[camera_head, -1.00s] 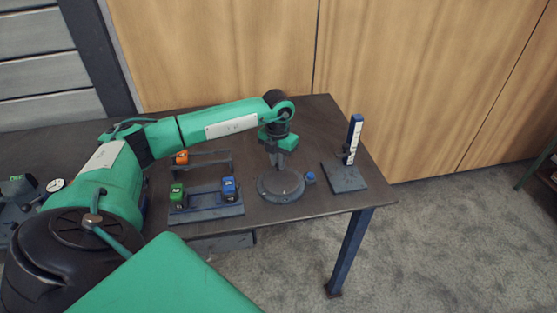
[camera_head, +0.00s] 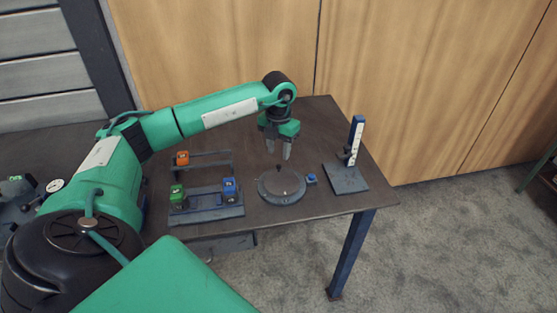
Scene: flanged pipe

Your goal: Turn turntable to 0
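The turntable (camera_head: 283,190) is a round dark grey disc lying flat on the table. Its markings are too small to read. A small blue block (camera_head: 311,180) sits at its right edge. My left gripper (camera_head: 278,153) hangs above the far side of the turntable, fingers pointing down, apart from it. A small gap shows between the fingers and nothing is held. My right gripper is out of view.
A rack (camera_head: 207,210) left of the turntable holds a green cube (camera_head: 177,193) and a blue cube (camera_head: 229,187). An orange cube (camera_head: 182,158) is on a rack behind. An upright blue and white scale (camera_head: 355,136) stands on a base at the right.

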